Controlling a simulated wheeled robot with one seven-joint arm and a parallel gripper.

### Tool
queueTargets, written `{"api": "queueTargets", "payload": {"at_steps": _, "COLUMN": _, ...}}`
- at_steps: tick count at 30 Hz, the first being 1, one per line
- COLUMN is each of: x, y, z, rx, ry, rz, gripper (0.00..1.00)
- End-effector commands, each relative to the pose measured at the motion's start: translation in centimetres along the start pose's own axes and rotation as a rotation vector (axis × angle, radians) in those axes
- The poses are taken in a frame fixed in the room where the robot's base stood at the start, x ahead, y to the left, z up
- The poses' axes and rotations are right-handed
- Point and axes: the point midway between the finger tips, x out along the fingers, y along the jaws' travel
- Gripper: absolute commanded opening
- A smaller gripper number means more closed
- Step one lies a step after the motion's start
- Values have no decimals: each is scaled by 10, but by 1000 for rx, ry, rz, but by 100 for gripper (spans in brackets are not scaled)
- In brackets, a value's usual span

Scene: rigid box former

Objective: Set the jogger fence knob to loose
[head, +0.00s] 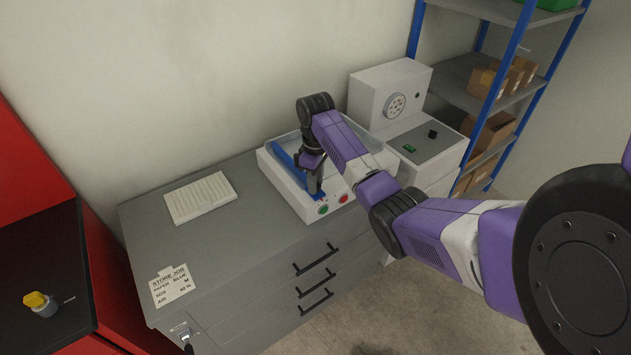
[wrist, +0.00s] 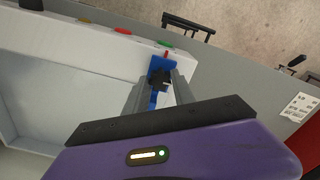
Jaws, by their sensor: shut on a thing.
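The jogger is a white tray-shaped machine (head: 292,198) on the grey cabinet, with a blue fence (head: 287,163) inside. My gripper (head: 315,188) reaches down over the tray's front part. In the wrist view, its two grey fingers (wrist: 160,95) are shut on a dark knob (wrist: 160,77) on the blue fence, near the tray's front wall. A small red mark (wrist: 166,56) shows beside the knob. The fingers partly cover the knob, and I cannot read its setting. In the head view the knob is hidden by my gripper.
Green (head: 323,210) and red (head: 343,198) buttons sit on the jogger's front, close to my gripper. A grey machine (head: 390,95) stands behind right. A ribbed white pad (head: 200,197) and a job card (head: 172,286) lie left. The cabinet top between them is clear.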

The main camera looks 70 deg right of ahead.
Motion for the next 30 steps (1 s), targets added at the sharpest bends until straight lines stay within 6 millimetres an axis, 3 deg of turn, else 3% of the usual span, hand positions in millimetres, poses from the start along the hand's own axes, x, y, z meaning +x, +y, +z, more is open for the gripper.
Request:
{"api": "queueTargets", "payload": {"at_steps": 3, "x": -1, "y": 0, "z": 0, "rx": -2, "ry": 1, "rz": 1, "gripper": 0}}
{"api": "queueTargets", "payload": {"at_steps": 4, "x": -1, "y": 0, "z": 0, "rx": -2, "ry": 1, "rz": 1, "gripper": 36}}
{"api": "queueTargets", "payload": {"at_steps": 6, "x": -1, "y": 0, "z": 0, "rx": -1, "ry": 1, "rz": 1, "gripper": 50}}
{"api": "queueTargets", "payload": {"at_steps": 7, "x": -1, "y": 0, "z": 0, "rx": -1, "ry": 1, "rz": 1, "gripper": 52}}
{"api": "queueTargets", "payload": {"at_steps": 19, "x": -7, "y": 0, "z": 0, "rx": 0, "ry": 1, "rz": 1, "gripper": 52}}
{"api": "queueTargets", "payload": {"at_steps": 30, "x": -66, "y": 0, "z": -1, "rx": 0, "ry": 1, "rz": 2, "gripper": 52}}
